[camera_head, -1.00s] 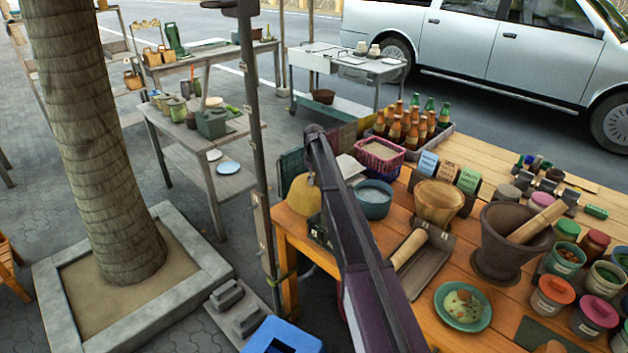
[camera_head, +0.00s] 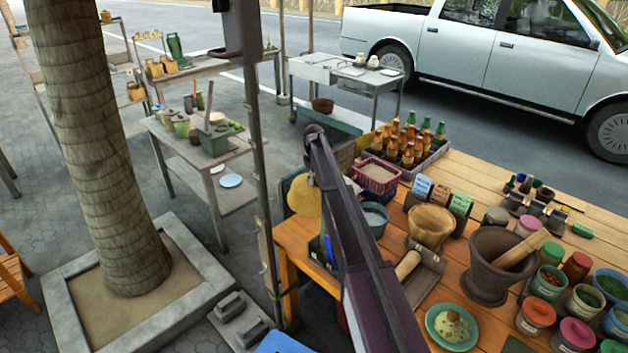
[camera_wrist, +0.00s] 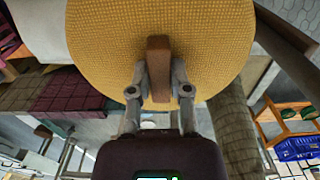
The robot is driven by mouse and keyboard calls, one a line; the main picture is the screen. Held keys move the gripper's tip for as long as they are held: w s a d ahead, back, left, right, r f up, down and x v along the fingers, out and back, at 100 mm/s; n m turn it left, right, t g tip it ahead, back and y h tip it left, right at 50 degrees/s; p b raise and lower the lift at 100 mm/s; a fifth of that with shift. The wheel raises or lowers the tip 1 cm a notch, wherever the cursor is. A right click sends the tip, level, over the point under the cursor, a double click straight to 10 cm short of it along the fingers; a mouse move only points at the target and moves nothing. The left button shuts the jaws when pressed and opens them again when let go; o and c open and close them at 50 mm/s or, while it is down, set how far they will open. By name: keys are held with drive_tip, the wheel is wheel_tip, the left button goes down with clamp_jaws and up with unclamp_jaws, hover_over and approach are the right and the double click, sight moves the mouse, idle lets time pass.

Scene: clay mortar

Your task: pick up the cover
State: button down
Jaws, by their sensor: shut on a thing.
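The cover is a round, yellow woven dome with a brown handle. It fills the top of the wrist view (camera_wrist: 210,45), and my gripper (camera_wrist: 159,75) is shut on its handle (camera_wrist: 158,60) there. In the head view the cover (camera_head: 304,197) shows at the left edge of the wooden table, partly behind my arm. It appears raised above the table surface. My gripper itself is hidden in the head view.
The wooden table (camera_head: 296,240) carries a blue-grey bowl (camera_head: 374,218), a pink basket (camera_head: 377,176), a mortar (camera_head: 488,268), a green plate (camera_head: 452,325) and several jars. A thin metal post (camera_head: 262,190) stands close left of the cover. A tree trunk (camera_head: 100,150) is farther left.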

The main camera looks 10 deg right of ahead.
drive_tip(key=shift+r+p, duration=0.85)
drive_tip(key=shift+r, duration=0.4)
